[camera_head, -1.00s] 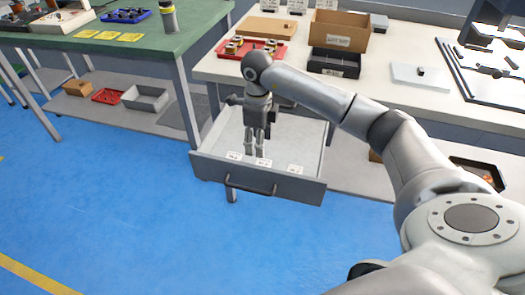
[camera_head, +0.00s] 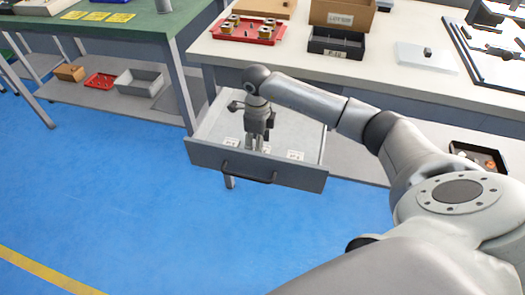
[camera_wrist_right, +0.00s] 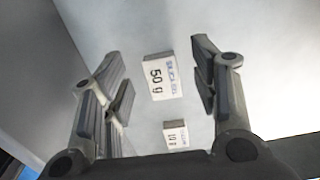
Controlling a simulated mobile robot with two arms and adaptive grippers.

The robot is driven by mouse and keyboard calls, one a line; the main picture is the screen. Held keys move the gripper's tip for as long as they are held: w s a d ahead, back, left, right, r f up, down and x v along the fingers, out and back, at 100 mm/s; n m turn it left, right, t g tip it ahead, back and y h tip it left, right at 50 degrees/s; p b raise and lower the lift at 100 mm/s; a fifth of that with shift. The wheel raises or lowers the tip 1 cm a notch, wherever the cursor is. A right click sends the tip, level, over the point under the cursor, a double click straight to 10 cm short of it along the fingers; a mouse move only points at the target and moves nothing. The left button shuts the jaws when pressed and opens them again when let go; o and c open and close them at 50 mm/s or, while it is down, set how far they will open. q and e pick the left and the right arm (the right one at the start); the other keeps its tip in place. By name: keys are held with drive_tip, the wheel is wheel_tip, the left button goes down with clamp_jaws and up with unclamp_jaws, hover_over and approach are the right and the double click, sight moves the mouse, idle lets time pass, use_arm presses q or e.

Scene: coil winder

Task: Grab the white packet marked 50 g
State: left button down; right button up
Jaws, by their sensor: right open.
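The white packet marked 50 g (camera_wrist_right: 162,76) lies in the right wrist view between my right gripper's two fingers, with its printed face toward the camera. My right gripper (camera_wrist_right: 160,85) is open, with one finger on each side of the packet and a visible gap to each. A smaller white packet marked 10 g (camera_wrist_right: 176,135) lies near it. In the head view my right gripper (camera_head: 254,146) points down into the open drawer (camera_head: 305,131), among small white packets near its front wall. Labels there are too small to read. My left gripper is out of view.
The drawer front with its dark handle (camera_head: 248,173) stands out below the white bench (camera_head: 285,55). A red tray (camera_head: 247,30) and a black bin (camera_head: 336,43) stand on the bench. The blue floor ahead of the drawer is clear.

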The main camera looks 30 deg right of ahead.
drive_tip(key=shift+f, duration=0.5)
drive_tip(key=c, duration=0.9)
drive_tip(key=shift+r, duration=0.1)
